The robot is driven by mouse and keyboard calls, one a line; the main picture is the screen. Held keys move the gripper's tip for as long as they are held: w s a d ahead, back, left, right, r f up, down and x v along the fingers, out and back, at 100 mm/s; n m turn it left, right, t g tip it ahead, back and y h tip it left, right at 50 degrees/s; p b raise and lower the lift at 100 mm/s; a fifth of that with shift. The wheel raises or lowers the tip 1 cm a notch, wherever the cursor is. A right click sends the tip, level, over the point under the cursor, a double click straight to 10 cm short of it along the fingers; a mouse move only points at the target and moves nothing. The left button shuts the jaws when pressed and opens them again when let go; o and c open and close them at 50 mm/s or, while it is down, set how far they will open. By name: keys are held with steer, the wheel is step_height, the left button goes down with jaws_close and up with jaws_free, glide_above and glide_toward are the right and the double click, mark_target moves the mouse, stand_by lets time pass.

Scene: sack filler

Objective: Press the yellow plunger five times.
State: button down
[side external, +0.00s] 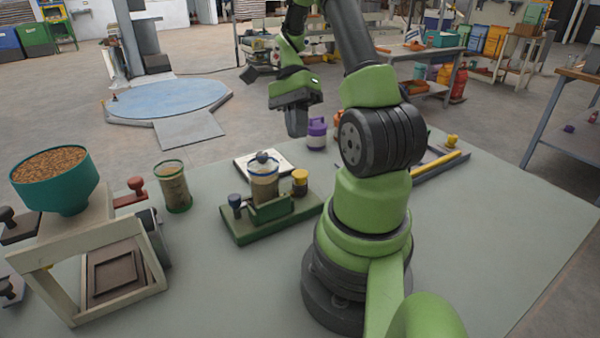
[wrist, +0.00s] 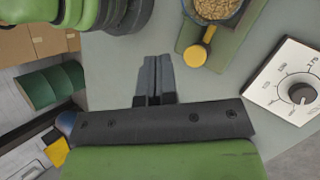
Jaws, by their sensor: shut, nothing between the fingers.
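The yellow plunger (side external: 300,178) stands upright at the right end of a green base (side external: 238,236). In the wrist view its round yellow head (wrist: 195,56) is up and to the right of my fingertips. My gripper (side external: 296,130) is shut and empty, pointing down above the table behind the base. In the wrist view my gripper (wrist: 156,62) has its dark fingers together, apart from the plunger.
A white dial panel (wrist: 300,95) lies behind the base. A filled jar (side external: 173,188) and a teal grain hopper (side external: 60,190) on a frame are at left.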

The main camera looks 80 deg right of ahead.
mark_target(298, 173)
steer(key=shift+f, duration=3.35)
steer(key=shift+f, duration=0.4)
steer(key=shift+f, duration=0.7)
steer(key=shift+r, duration=1.15)
steer(key=shift+r, duration=2.5)
